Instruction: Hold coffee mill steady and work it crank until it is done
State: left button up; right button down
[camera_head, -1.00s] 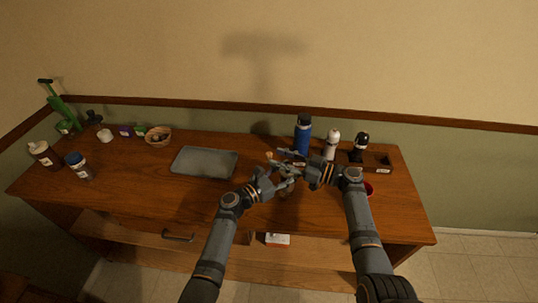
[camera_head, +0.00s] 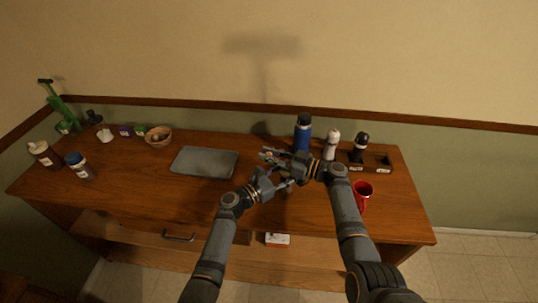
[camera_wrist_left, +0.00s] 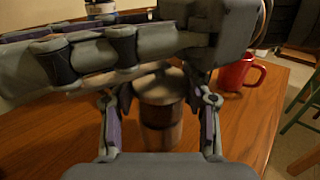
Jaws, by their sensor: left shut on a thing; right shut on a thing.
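The coffee mill (camera_wrist_left: 160,88) is a brown, round body with a paler, domed top, standing on the wooden counter in the left wrist view. My left gripper (camera_wrist_left: 160,128) has a finger on each side of the mill's body and is shut on it. In the head view my left gripper (camera_head: 287,181) and the mill are bunched together, and the mill is mostly hidden. My right gripper (camera_head: 270,155) reaches in from the right, just above and behind the left one. It is shut on the crank, which its fingers largely hide. Its links cross over the mill's top in the wrist view.
A red mug (camera_head: 363,189) stands right of my right arm. A blue bottle (camera_head: 302,135), a white bottle (camera_head: 332,146) and a dark wooden box (camera_head: 383,168) stand behind. A grey tray (camera_head: 204,174) lies to the left.

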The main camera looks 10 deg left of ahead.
jog(key=shift+w+d+m+t+h, duration=0.1)
jog(key=shift+w+m+t+h, duration=0.15)
jog(key=shift+m+t, duration=0.25)
jog(key=shift+w+d+m+t+h, duration=0.1)
jog(key=shift+w+m+t+h, duration=0.15)
jog(key=shift+t, duration=0.45)
jog(key=c, duration=1.2)
grip_release()
jog(key=shift+s+d, duration=0.1)
jog(key=v, duration=1.2)
